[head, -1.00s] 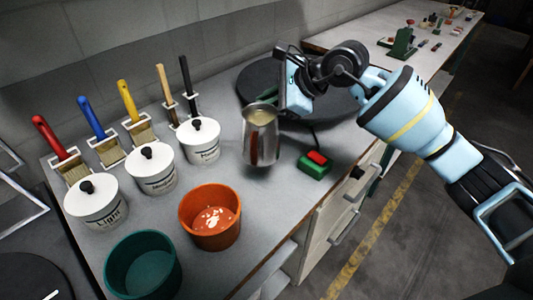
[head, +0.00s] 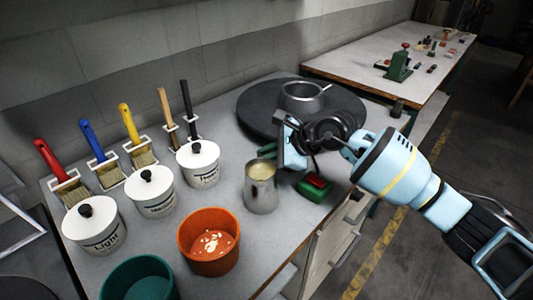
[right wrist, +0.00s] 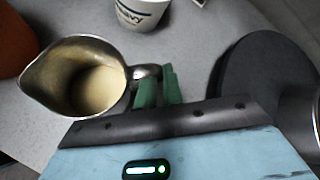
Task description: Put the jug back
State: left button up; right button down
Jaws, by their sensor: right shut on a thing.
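The metal jug (head: 260,194) is upright, with pale creamy liquid inside. It is at or just above the grey counter, right of the orange bowl; I cannot tell whether its base touches. In the right wrist view the jug (right wrist: 60,104) is at the left, its open mouth facing the camera. My right gripper (head: 268,152) is shut on the jug's handle, with its green fingers (right wrist: 158,90) on the side away from the bowl. The fingers hide part of the handle. My left gripper is not in view.
A round dark plate (head: 345,100) with a metal pan (head: 301,98) is behind the jug. A green block with a red top (head: 314,186) is close right. The orange bowl (head: 208,256), teal bowl (head: 140,280) and white lidded pots (head: 151,196) stand left.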

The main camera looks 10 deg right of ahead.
jog(key=shift+r, duration=0.1)
jog(key=c, duration=1.5)
grip_release()
jog(key=shift+c, duration=0.2)
jog(key=v, duration=1.2)
